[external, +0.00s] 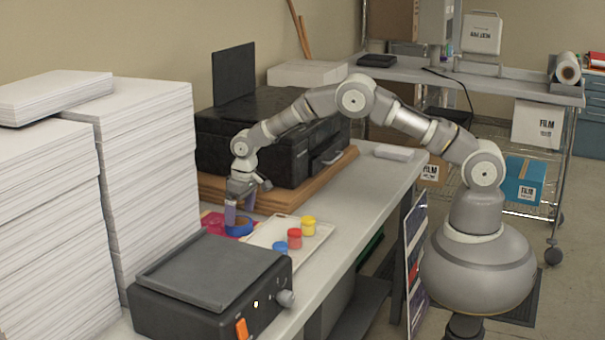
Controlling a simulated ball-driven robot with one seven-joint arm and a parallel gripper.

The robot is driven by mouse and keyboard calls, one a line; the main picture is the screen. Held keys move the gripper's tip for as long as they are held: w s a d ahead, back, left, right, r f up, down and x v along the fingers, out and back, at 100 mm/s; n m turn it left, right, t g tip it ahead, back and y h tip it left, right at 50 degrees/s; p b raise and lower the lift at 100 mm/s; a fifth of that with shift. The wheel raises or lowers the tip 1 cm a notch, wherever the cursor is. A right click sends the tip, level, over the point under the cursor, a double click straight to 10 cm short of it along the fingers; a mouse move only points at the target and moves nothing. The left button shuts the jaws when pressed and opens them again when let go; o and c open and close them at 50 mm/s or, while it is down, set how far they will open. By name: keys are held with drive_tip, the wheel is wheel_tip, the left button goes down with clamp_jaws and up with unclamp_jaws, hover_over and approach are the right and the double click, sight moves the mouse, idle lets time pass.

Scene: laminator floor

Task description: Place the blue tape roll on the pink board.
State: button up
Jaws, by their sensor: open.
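The blue tape roll (240,231) lies flat on the worktop side of the scene, at the right part of the pink board (212,219). It seems to rest on the board, but my gripper hides part of both, so the exact contact is unclear. My gripper (240,216) points down at the tape roll, with its fingers apart and their tips right at the roll. The left fingertip overlaps the roll in this view.
A cream tray (262,233) with blue, red and yellow pots (294,238) lies just right of the roll. A black laminator (210,275) stands in front, a black printer (270,130) behind. Tall paper stacks (150,170) stand at the left.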

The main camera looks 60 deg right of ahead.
drive_tip(key=s+d+r+t, duration=0.2)
drive_tip(key=r, duration=1.3)
drive_tip(key=s+d+r+t+p, duration=0.1)
drive_tip(key=d+r+t, duration=0.2)
drive_tip(key=r, duration=1.1)
drive_tip(key=s+d+r+t, duration=0.2)
drive_tip(key=r, duration=1.3)
drive_tip(key=s+d+r+t, duration=0.2)
drive_tip(key=s+r+t, duration=0.1)
drive_tip(key=s+r, duration=0.6)
drive_tip(key=s+d+r+t, duration=0.3)
drive_tip(key=s+r, duration=0.7)
drive_tip(key=r, duration=0.5)
drive_tip(key=shift+d+r+t, duration=0.25)
drive_tip(key=shift+t, duration=0.05)
wheel_tip(320, 180, down, 10)
drive_tip(key=b, duration=0.9)
drive_tip(key=shift+b, duration=0.3)
